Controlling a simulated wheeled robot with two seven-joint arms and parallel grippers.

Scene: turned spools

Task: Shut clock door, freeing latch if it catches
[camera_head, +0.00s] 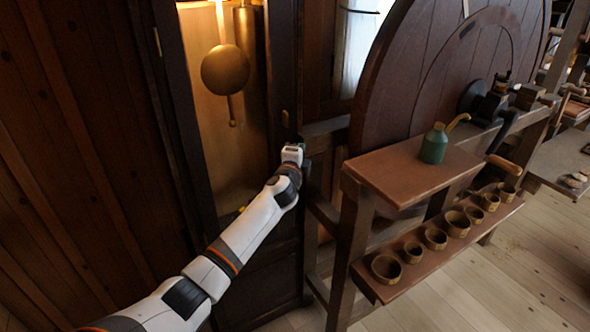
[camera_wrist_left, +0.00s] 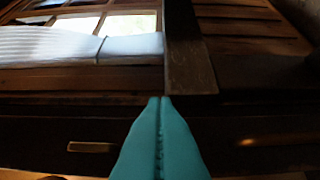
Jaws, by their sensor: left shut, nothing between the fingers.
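The tall dark wood clock (camera_head: 181,75) stands at left centre in the head view, with a lit inside. A round brass pendulum bob (camera_head: 225,69) hangs in it. The door's dark right-hand upright (camera_head: 284,60) carries a small brass fitting (camera_head: 285,118), perhaps the latch. I cannot tell whether the door is fully shut. My left gripper (camera_head: 302,148) is at that upright's right edge, below the fitting; contact is unclear. In the left wrist view its teal fingers (camera_wrist_left: 160,108) are pressed together, empty. Brass pieces (camera_wrist_left: 92,147) show on dark wood there. My right gripper is out of view.
A large wooden wheel on a bench (camera_head: 420,172) stands close to the right of the clock. A green oil can (camera_head: 434,146) sits on its top. A lower shelf (camera_head: 428,262) holds several small cups. Plank floor is open at lower right.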

